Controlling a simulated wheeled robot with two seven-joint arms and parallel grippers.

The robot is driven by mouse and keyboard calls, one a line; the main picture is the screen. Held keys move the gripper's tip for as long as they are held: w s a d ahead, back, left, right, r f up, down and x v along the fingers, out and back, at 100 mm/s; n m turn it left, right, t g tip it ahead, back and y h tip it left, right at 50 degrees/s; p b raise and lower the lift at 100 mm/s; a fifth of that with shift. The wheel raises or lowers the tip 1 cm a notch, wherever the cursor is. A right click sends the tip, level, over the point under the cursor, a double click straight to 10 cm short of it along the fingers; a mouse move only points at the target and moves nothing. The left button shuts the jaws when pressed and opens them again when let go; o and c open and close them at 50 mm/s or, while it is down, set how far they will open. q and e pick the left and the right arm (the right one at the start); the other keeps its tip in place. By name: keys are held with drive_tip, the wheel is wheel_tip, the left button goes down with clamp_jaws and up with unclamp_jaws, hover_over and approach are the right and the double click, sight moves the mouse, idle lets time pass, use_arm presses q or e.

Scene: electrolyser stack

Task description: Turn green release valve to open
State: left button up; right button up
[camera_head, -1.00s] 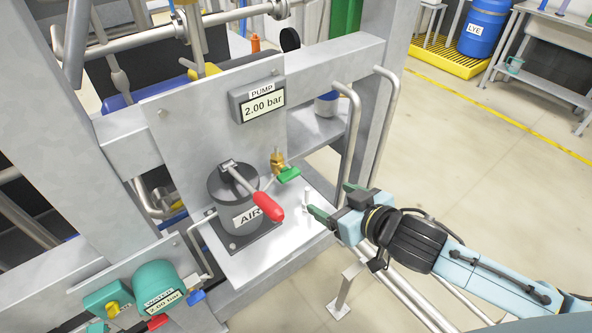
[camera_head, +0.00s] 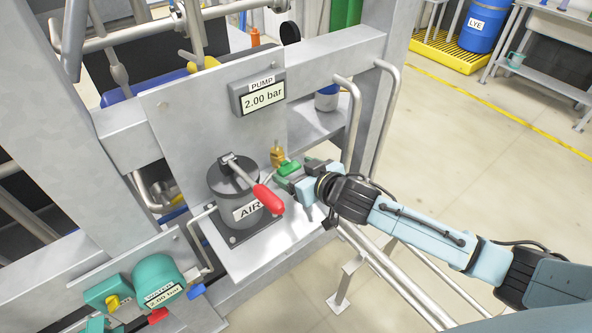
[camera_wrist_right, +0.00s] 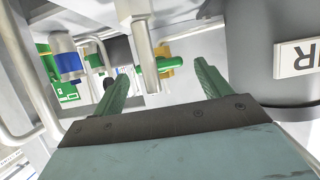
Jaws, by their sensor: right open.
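The green release valve (camera_head: 287,168) is a small green handle on a brass fitting (camera_head: 277,155), fixed to the metal panel behind the grey AIR pump (camera_head: 232,188). My right gripper (camera_head: 290,179) is open and reaches in from the right, its fingers close to the green handle. In the right wrist view, the two green fingers stand apart, and the green handle (camera_wrist_right: 174,68) shows beyond and between their tips, partly behind a pale metal rod (camera_wrist_right: 146,50). I cannot tell whether a finger touches it. My left gripper is not in view.
The pump's red lever grip (camera_head: 268,198) sticks out just left of my right gripper. A PUMP display (camera_head: 258,97) reading 2.00 bar hangs above. Bent metal handrails (camera_head: 352,125) rise behind my wrist. The WATER unit (camera_head: 160,283) stands at lower left. Open floor lies to the right.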

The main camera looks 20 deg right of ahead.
drive_tip(key=shift+w+a+f, duration=0.1)
drive_tip(key=shift+w, duration=0.15)
drive_tip(key=c, duration=1)
